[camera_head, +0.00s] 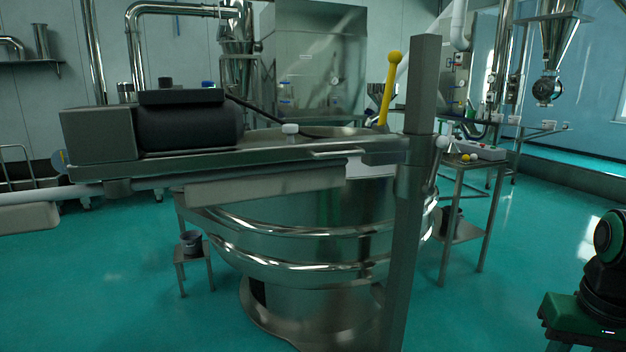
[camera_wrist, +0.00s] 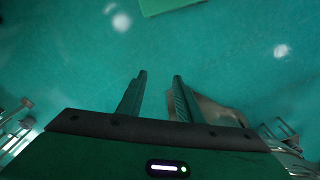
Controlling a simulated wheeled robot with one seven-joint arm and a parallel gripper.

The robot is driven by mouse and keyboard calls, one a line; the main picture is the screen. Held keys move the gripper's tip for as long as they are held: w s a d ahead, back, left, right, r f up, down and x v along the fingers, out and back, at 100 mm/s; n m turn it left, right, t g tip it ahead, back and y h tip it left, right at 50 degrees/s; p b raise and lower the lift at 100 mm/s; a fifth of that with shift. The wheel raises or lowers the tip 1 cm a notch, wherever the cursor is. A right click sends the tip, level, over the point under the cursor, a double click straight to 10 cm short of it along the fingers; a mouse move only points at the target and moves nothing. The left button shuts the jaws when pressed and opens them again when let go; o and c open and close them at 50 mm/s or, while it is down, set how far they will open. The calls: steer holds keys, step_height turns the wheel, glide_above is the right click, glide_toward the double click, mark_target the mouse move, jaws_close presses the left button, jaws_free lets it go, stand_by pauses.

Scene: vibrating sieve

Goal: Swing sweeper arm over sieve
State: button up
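The sweeper arm (camera_head: 250,157) is a long grey metal beam with a black motor (camera_head: 187,124) on top. It is carried by an upright square post (camera_head: 402,255) at the right and extends left across the front of the sieve. The sieve (camera_head: 300,240) is a round steel drum with shiny bands, standing behind and below the arm. A yellow lever with a ball knob (camera_head: 390,88) stands tilted near the post. My gripper (camera_wrist: 160,76) shows in the wrist view with its two fingers apart and nothing between them, above green floor. It is not visible in the head view.
A small side table (camera_head: 470,163) with a control box (camera_head: 478,150) stands right of the post. A low stool (camera_head: 193,262) with a dark cup (camera_head: 191,241) stands left of the sieve. The green floor between the post and my arm is clear.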

steer(key=w+r+n+t+h, duration=0.1)
steer(key=w+r+n+t, duration=0.3)
steer(key=w, duration=0.7)
steer(key=n+t+y, duration=0.6)
steer(key=n+t, duration=0.4)
steer(key=n, duration=1.2)
glide_toward(341, 155)
steer(key=x, duration=1.1)
jaws_close()
